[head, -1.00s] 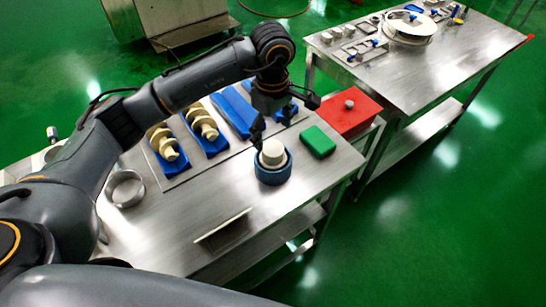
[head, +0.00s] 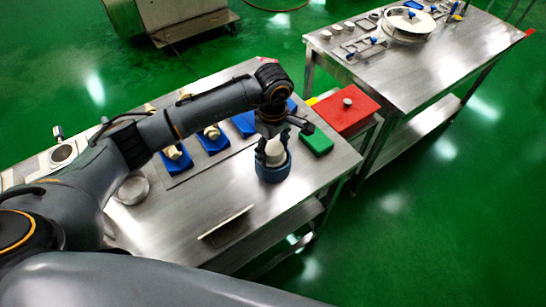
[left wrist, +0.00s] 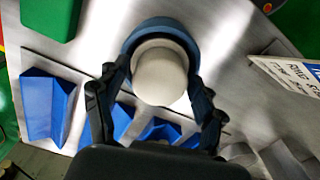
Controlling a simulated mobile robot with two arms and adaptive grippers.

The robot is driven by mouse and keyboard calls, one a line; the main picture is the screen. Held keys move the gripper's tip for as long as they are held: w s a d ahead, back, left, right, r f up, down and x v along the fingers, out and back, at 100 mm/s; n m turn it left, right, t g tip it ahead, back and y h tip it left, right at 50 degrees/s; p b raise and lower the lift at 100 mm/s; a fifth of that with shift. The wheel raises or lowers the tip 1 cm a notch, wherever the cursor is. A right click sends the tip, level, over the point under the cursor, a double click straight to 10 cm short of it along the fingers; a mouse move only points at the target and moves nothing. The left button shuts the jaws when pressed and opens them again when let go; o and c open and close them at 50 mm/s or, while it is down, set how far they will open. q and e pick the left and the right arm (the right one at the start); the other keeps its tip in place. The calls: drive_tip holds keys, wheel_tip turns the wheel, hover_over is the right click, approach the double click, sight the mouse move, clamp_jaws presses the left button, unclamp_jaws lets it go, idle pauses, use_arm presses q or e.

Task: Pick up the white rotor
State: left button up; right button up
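The white rotor (head: 275,153) is a rounded off-white cylinder standing in a round blue holder (head: 272,174) on the near steel table. In the left wrist view, the rotor (left wrist: 159,76) shows end-on inside the blue ring (left wrist: 146,28). My left gripper (head: 272,147) is directly over the rotor, pointing down. Its two fingers (left wrist: 159,80) are spread on either side of the rotor, with small gaps seeming to show. It looks open, and contact is not visible. My right gripper is out of view.
A green block (head: 317,141) lies close to the right of the holder, with a red box (head: 345,112) beyond. Blue trays (head: 213,139) with cream parts lie behind my left arm. A tilted plate (head: 226,222) stands in front. A second steel table (head: 462,50) is at upper right.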

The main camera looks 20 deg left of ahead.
use_arm(q)
clamp_jaws()
drive_tip(key=shift+r, duration=0.1)
drive_tip(key=shift+w+r, duration=0.1)
drive_tip(key=shift+r, duration=0.2)
wheel_tip(320, 180, up, 8)
drive_tip(key=b, duration=0.3)
drive_tip(key=shift+r, duration=0.7)
